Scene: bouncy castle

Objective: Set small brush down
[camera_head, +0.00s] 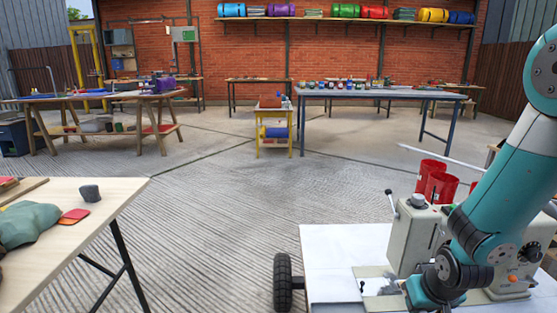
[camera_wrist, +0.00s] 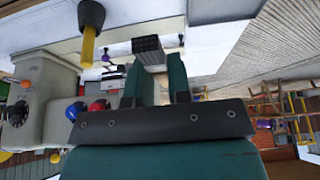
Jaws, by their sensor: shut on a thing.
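In the wrist view my gripper (camera_wrist: 159,75) has its two teal fingers close around a small dark grey, ridged block (camera_wrist: 148,46), which appears to be the small brush. The block sticks out past the fingertips. Its part between the fingers is mostly hidden. A pale work surface lies beyond it; I cannot tell whether the brush touches it. In the head view my arm reaches down at the right, and the gripper and brush cannot be made out there.
A machine (camera_wrist: 45,95) and a yellow-handled black knob (camera_wrist: 88,35) are close by in the wrist view. In the head view a white wheeled table (camera_head: 335,250) bears machinery and red cups (camera_head: 440,185). A wooden table (camera_head: 115,195) stands left; the concrete floor between is clear.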

